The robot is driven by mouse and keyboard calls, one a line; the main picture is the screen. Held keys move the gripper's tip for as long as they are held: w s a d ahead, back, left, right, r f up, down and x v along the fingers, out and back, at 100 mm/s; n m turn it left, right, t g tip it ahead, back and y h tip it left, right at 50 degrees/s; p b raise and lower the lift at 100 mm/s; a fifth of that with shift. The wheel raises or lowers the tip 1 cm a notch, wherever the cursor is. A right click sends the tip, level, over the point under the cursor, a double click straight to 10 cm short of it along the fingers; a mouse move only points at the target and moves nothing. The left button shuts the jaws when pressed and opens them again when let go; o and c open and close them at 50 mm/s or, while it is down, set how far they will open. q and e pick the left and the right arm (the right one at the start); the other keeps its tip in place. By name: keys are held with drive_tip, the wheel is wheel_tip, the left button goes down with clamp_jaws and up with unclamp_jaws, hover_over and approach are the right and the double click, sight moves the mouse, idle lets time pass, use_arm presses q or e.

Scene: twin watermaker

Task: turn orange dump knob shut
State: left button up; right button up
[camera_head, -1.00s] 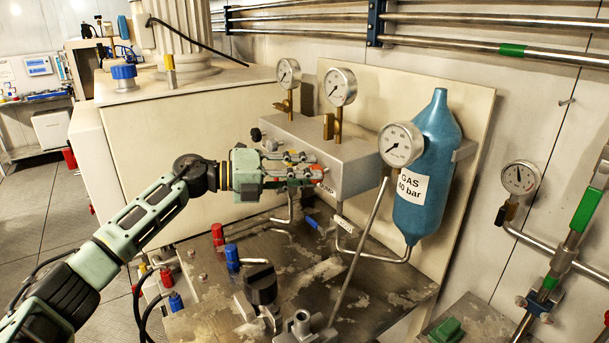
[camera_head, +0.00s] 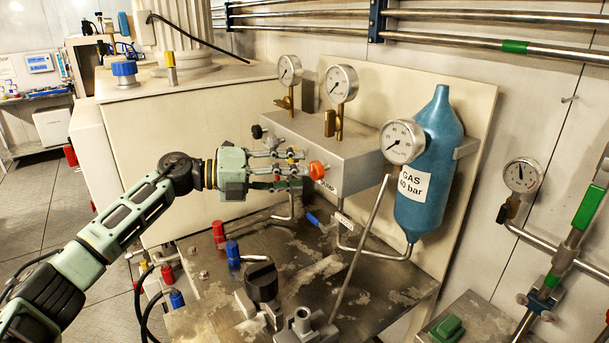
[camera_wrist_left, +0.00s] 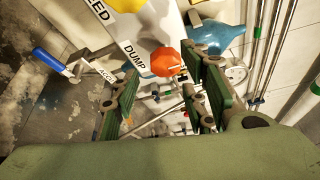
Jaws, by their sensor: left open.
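The orange dump knob (camera_head: 317,170) sits on the front face of the grey valve block (camera_head: 352,160). In the left wrist view the orange knob (camera_wrist_left: 167,62) shows as a faceted disc beside a label reading DUMP (camera_wrist_left: 134,57). My left gripper (camera_head: 302,168) is open just left of the knob in the head view. In the left wrist view the open fingers of my left gripper (camera_wrist_left: 163,92) spread on either side below the knob, with nothing between them. The knob looks clear of the fingers. I cannot tell its turned position. My right gripper is not in view.
A blue gas bottle (camera_head: 428,165) with a gauge (camera_head: 402,142) stands right of the block. Two more gauges rise above it. A blue-handled lever (camera_wrist_left: 54,62) and thin pipes sit below. Red and blue capped fittings and a black knob (camera_head: 261,284) stand on the metal bench.

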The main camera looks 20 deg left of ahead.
use_arm(q)
drive_tip(key=f+v, duration=0.1)
drive_tip(key=v, duration=0.7)
drive_tip(key=shift+s+a+r, duration=0.3)
drive_tip(key=shift+a+r, duration=0.05)
drive_tip(key=shift+r, duration=0.15)
